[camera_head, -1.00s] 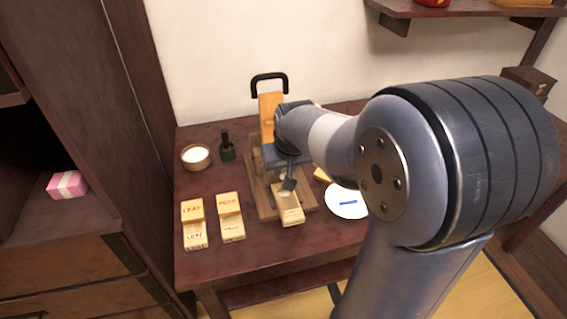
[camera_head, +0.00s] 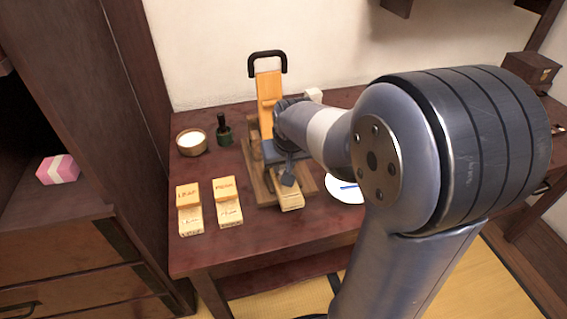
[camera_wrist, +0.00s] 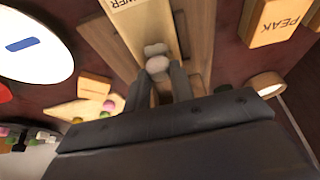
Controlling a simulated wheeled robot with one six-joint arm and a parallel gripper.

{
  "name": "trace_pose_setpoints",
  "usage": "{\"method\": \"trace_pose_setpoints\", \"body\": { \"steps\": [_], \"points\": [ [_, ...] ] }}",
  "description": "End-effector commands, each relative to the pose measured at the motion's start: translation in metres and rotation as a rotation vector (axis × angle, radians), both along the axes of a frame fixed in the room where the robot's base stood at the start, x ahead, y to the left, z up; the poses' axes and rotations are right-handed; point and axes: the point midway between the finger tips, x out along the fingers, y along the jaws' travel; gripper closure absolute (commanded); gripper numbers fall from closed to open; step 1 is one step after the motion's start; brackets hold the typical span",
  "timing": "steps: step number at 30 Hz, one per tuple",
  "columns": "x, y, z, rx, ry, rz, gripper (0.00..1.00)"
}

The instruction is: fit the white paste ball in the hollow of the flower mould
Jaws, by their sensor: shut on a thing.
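The flower mould is a pale wooden block (camera_head: 291,201) at the front of the wooden press on the table. In the wrist view the mould (camera_wrist: 165,22) shows part of its name, ending in "WER". My gripper (camera_wrist: 158,72) is over the mould, its dark fingers shut on the small greyish-white paste ball (camera_wrist: 157,65). The ball is at the fingertips, next to a pale rounded shape (camera_wrist: 155,48) on the mould, seemingly its hollow. I cannot tell whether the ball touches the mould. In the head view my gripper (camera_head: 288,178) hides the ball.
The press's orange lever (camera_head: 268,88) stands upright behind my gripper. Left of the press are several labelled wooden blocks (camera_head: 228,209), a bowl of white stuff (camera_head: 191,142) and a dark green bottle (camera_head: 224,132). A white plate (camera_wrist: 52,60) and coloured sweets (camera_wrist: 108,105) lie on the other side.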

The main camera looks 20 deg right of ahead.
Motion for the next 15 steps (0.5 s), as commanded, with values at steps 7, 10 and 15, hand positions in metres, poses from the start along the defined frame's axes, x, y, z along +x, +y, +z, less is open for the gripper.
{"method": "trace_pose_setpoints", "body": {
  "steps": [7, 10, 15],
  "points": [
    [-0.0001, 0.0000, -0.0014, 0.000, 0.000, 0.000, 0.98],
    [-0.0001, 0.0000, -0.0033, 0.000, 0.000, 0.000, 0.98],
    [0.0000, 0.0000, -0.0065, 0.000, 0.000, 0.000, 0.98]
  ]
}}
